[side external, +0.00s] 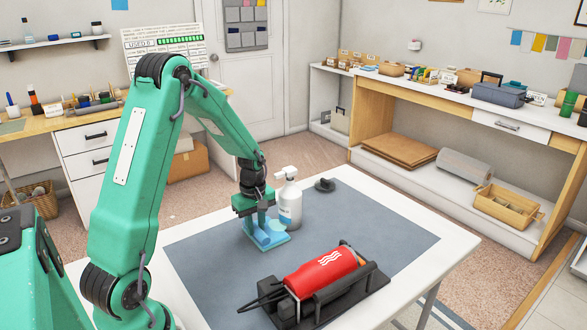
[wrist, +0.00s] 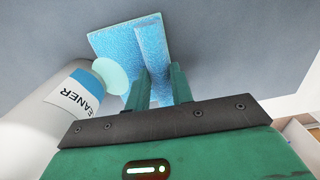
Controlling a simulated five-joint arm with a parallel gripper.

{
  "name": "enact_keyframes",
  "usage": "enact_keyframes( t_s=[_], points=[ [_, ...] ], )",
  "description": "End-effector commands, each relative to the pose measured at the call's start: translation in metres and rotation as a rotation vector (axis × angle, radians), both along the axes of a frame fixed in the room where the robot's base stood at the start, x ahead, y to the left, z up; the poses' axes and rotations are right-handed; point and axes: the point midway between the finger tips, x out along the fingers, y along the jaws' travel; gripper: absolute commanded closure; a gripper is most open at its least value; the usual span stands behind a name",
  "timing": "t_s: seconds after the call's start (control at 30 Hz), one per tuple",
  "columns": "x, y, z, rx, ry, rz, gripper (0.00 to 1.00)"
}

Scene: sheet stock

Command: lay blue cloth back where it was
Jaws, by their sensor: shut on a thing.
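The blue cloth (side external: 268,241) lies on the grey mat beside the cleaner bottle, with part of it raised between my fingers. In the wrist view the cloth (wrist: 118,48) shows as a flat square with a raised fold. My gripper (side external: 262,222) points down and is shut on that fold; its green fingers (wrist: 160,88) pinch it in the wrist view. The white cleaner bottle (side external: 290,205) stands upright just right of the gripper, and in the wrist view the bottle (wrist: 62,115) is close on the left. A pale green disc (wrist: 109,77) lies against the cloth there.
A red cylinder (side external: 320,272) rests in a black holder (side external: 362,285) at the mat's front. A dark round object (side external: 325,185) sits at the back of the mat (side external: 395,225). The mat's right side is clear.

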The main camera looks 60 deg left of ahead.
Motion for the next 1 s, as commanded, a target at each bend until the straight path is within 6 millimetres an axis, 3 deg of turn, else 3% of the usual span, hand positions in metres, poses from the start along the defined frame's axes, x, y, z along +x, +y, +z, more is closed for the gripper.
enact_keyframes(
  t_s=[0.2, 0.23, 0.3, 0.33, 0.77, 1.0],
  points=[
    [0.0, 0.0, -0.003, 0.0, 0.0, 0.0, 0.99],
    [0.0, 0.0, -0.003, 0.0, 0.0, 0.0, 0.71],
    [0.0, 0.0, -0.003, 0.0, 0.0, 0.0, 0.58],
    [0.0, 0.0, -0.003, 0.0, 0.0, 0.0, 0.55],
    [0.0, 0.0, 0.001, 0.0, -0.001, 0.0, 0.55],
    [0.001, 0.0, 0.022, 0.001, -0.003, 0.0, 0.55]
  ],
)
